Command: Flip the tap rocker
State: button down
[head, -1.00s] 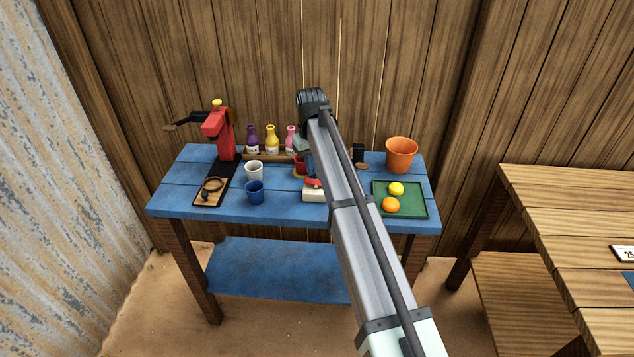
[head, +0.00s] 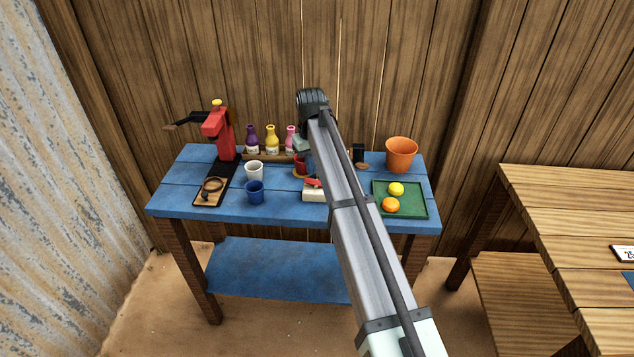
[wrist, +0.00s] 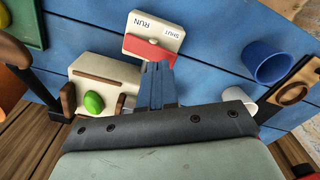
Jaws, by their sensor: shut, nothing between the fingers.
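The tap rocker is a red rocker on a cream box (head: 314,196) near the front middle of the blue table. In the wrist view the cream box (wrist: 160,30) has the words RUN and SHUT on its face, and the red rocker (wrist: 147,50) lies along its near side. My gripper (wrist: 157,66) is shut and empty, its fingertips close by the rocker's edge at the SHUT end. I cannot tell whether they touch it.
A cream block (wrist: 105,80) with a green rounded piece stands beside my fingers. A blue cup (head: 255,192) and a white cup (head: 254,171) stand left of the box. A green tray (head: 414,210) with fruit and an orange bucket (head: 401,154) are at right. Bottles (head: 272,139) stand behind.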

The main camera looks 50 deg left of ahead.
aim_at(312, 181)
jog(key=shift+f, duration=1.75)
dwell(1.2)
jog(key=shift+r, duration=0.15)
jog(key=shift+r, duration=3.4)
